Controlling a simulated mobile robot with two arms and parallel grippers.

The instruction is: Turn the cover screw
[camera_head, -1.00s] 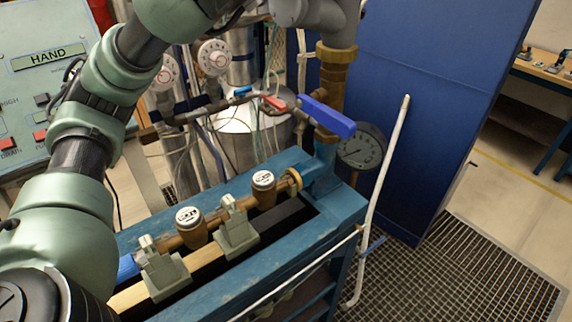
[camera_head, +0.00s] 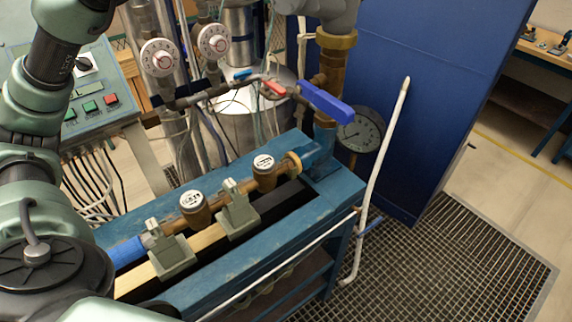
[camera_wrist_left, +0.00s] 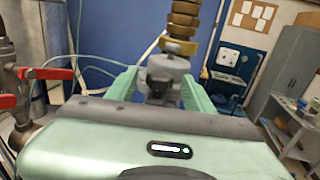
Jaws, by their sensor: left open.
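My left gripper (camera_wrist_left: 160,79) shows in the left wrist view with its two green fingers apart. Between and beyond them is a grey fitting (camera_wrist_left: 172,65) with a dark knob-like part on its front; I cannot tell whether this is the cover screw. A yellow ring and brass nuts (camera_wrist_left: 184,20) sit above the fitting. No contact between fingers and fitting is clear. In the head view my left arm runs up along the left edge and its gripper is out of frame. A grey pipe (camera_head: 337,17) stands above a brass collar there. My right gripper is not seen.
A blue bench (camera_head: 255,225) carries two small meters (camera_head: 194,203) (camera_head: 263,165) on a brass pipe. A blue valve handle (camera_head: 327,102), a pressure gauge (camera_head: 358,136) and a white hose (camera_head: 387,150) stand behind it. Red handles (camera_wrist_left: 50,74) lie left of my gripper.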

